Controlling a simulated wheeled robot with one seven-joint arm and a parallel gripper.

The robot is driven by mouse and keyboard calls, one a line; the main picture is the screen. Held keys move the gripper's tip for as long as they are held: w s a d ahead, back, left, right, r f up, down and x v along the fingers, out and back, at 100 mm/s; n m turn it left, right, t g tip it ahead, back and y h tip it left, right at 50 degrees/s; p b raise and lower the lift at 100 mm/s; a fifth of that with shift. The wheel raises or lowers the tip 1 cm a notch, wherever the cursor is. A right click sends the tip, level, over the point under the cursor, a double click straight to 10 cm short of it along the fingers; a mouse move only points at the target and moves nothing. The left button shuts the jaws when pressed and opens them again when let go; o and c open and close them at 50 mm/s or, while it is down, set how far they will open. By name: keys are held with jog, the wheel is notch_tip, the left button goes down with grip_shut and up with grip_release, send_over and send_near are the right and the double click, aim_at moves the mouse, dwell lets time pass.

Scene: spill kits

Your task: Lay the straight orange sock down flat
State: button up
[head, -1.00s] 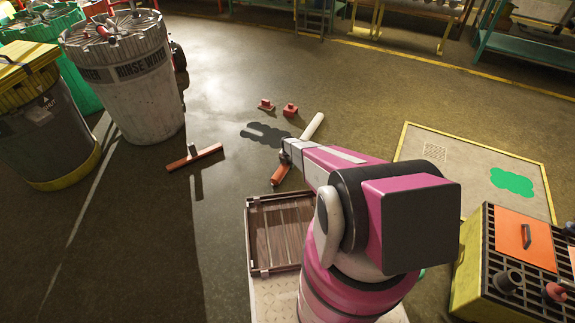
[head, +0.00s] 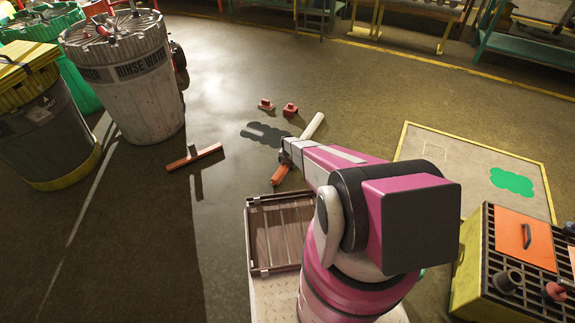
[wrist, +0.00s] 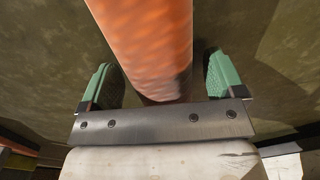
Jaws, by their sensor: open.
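The straight orange sock (head: 280,175) shows in the head view as a short orange end just below my wrist; my arm hides part of it. In the wrist view the orange sock (wrist: 148,40) runs from the top edge down between my fingers. My gripper (wrist: 160,82) is open, with one green-padded finger on each side of the sock and a visible gap to both. A dark spill patch (head: 257,129) lies on the floor just left of my wrist. A white tube (head: 314,126) lies beyond my wrist.
Two red blocks (head: 290,110) sit behind the spill. A squeegee (head: 195,157) lies to the left, near the rinse water bin (head: 130,85). A wooden crate (head: 250,235) is in front. A pale mat (head: 420,150) with a green patch (head: 512,182) is right. Open floor lies behind.

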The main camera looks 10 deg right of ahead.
notch_tip(320, 180, up, 11)
jog(key=shift+s+r, duration=0.1)
jog(key=shift+s, duration=0.05)
jog(key=s+r+m, duration=1.4)
jog(key=s+r, duration=0.4)
jog(key=r, duration=0.3)
jog(key=s+r+m, duration=1.4)
jog(key=s+r, duration=0.5)
jog(key=r, duration=0.2)
jog(key=shift+r+m, duration=0.25)
jog(key=shift+m, duration=0.15)
